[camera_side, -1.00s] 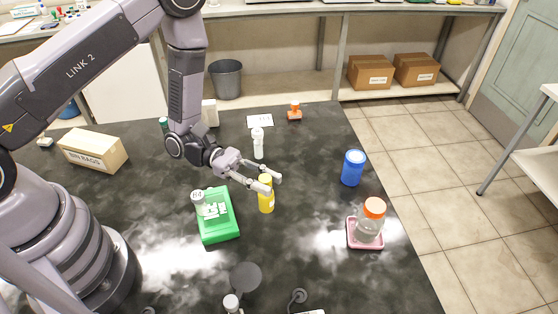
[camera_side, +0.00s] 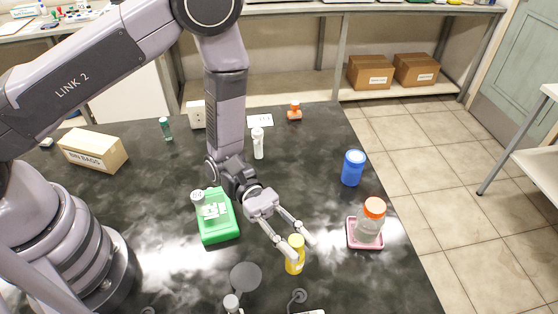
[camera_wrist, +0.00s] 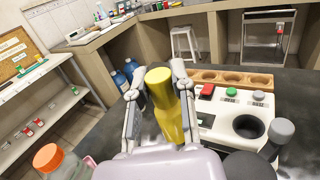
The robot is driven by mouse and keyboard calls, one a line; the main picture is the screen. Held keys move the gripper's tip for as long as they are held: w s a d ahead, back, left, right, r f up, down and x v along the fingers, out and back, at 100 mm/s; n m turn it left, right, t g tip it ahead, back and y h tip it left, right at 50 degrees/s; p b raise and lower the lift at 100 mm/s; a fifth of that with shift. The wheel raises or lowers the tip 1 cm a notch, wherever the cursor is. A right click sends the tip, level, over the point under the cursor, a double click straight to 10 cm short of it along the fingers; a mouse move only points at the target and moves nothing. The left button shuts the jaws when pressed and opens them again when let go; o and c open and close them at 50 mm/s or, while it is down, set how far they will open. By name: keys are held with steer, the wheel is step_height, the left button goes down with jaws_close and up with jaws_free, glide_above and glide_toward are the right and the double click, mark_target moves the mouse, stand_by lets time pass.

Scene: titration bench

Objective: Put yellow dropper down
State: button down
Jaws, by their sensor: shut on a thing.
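The yellow dropper (camera_side: 295,255) is a small yellow bottle, upright between the fingertips of my gripper (camera_side: 304,247). In the wrist view the yellow dropper (camera_wrist: 167,105) stands between the two fingers of my gripper (camera_wrist: 157,88), which are shut on it. In the side view it is near the front of the dark bench, right of the round grey disc (camera_side: 246,277). I cannot tell whether its base touches the bench top.
A clear jar with an orange cap (camera_side: 374,209) stands on a pink tray (camera_side: 352,243) to the right. A blue container (camera_side: 353,168) is behind. In the wrist view a white device (camera_wrist: 217,128) with buttons and a wooden rack (camera_wrist: 259,80) are close by.

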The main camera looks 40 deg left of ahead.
steer(key=shift+w+d+f, duration=0.95)
steer(key=shift+d+f, duration=0.45)
steer(key=shift+f, duration=0.5)
steer(key=shift+w+d+f, duration=1)
steer(key=shift+d+f, duration=0.45)
steer(key=shift+f, duration=0.45)
steer(key=shift+w+d+f, duration=0.95)
steer(key=shift+d+f, duration=0.45)
steer(key=shift+f, duration=0.5)
steer(key=shift+f, duration=0.15)
steer(key=c, duration=1)
jaws_free()
steer(key=shift+o, duration=0.2)
